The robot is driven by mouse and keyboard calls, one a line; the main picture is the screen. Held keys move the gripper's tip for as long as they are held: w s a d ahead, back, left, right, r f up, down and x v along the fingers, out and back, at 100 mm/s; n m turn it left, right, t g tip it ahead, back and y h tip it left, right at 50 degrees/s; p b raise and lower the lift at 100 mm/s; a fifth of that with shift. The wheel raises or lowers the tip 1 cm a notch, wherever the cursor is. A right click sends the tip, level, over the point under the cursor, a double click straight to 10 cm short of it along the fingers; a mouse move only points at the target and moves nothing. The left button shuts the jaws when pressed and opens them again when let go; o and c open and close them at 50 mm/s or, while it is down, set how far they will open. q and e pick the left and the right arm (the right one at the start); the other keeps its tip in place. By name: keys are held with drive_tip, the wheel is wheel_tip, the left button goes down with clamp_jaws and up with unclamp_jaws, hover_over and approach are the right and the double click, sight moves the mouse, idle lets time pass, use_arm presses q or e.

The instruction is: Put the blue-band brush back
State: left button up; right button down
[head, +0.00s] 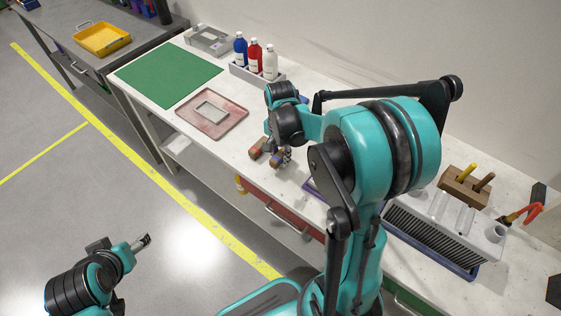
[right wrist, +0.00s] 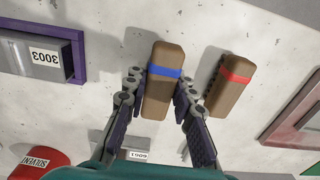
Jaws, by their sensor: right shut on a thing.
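The blue-band brush (right wrist: 164,82) is a brown block with a blue stripe, between the fingers of my right gripper (right wrist: 160,100), which is shut on it. I cannot tell whether it touches the bench. The red-band brush (right wrist: 230,84) lies just right of it in the right wrist view, apart from the fingers. In the head view the right gripper (head: 281,157) is low over the front part of the white bench, beside the red-band brush (head: 258,149). My left gripper (head: 142,242) is over the floor, away from the bench; its jaws are too small to judge.
A reddish tray (head: 239,115) and a green mat (head: 165,73) lie left of the right gripper. Blue, red and white bottles stand in a rack (head: 238,73) behind. My right arm hides part of the bench.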

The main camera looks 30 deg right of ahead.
wheel_tip(320, 180, down, 2)
drive_tip(key=shift+f+b, duration=0.1)
drive_tip(key=shift+b, duration=0.2)
drive_tip(key=c, duration=1.7)
unclamp_jaws()
drive_tip(key=shift+f, duration=0.1)
drive_tip(key=o, duration=0.4)
